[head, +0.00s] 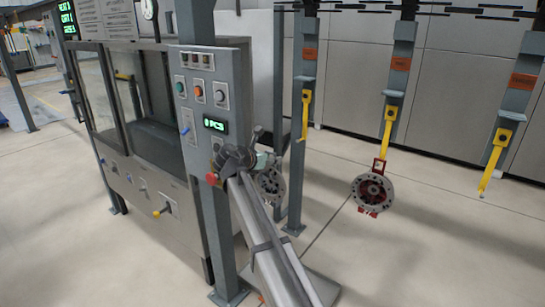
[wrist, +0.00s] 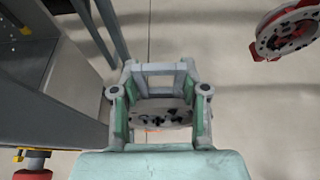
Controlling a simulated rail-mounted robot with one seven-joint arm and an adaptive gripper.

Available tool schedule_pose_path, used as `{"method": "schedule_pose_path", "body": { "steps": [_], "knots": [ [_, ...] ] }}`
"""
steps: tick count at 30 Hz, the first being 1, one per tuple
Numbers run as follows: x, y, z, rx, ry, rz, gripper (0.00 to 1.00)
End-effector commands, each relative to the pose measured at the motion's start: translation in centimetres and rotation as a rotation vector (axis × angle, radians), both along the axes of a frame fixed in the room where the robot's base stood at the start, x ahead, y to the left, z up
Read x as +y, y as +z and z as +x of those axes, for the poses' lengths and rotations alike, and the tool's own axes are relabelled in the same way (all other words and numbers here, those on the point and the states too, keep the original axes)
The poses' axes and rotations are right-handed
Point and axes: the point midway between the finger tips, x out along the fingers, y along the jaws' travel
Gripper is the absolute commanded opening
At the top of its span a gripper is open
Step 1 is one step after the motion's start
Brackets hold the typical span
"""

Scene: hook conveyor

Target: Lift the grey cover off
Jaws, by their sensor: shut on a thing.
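The grey cover (head: 270,186) is a round disc with dark holes. My gripper (head: 264,166) is shut on it and holds it in the air beside the control post. In the wrist view the cover (wrist: 160,116) sits between the two green-padded fingers of my gripper (wrist: 160,104). A round grey part with a red body (head: 373,191) hangs from a yellow hook (head: 389,125), to the right of and apart from the cover. This part also shows in the wrist view (wrist: 289,33) at the upper right. My gripper hides part of the cover.
More yellow hooks (head: 305,112) (head: 494,150) hang empty from the overhead line. The grey control post (head: 208,185) with a red knob (head: 212,179) stands close to my gripper, with a glazed cabinet (head: 140,95) to its left. The floor (head: 425,245) at right is clear.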

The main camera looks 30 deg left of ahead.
Motion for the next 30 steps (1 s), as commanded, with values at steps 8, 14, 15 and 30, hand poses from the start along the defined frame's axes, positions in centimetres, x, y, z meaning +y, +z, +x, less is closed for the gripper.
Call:
{"method": "schedule_pose_path", "body": {
  "steps": [8, 14, 15, 30],
  "knots": [
    [0.2, 0.2, -1.3, -0.001, 0.001, 0.001, 0.00],
    [0.3, 0.2, -2.2, -0.001, 0.001, 0.000, 0.00],
    [0.3, 0.2, -2.4, -0.001, 0.001, 0.000, 0.00],
    [0.5, 0.2, -4.0, -0.002, 0.001, 0.000, 0.00]
  ]
}}
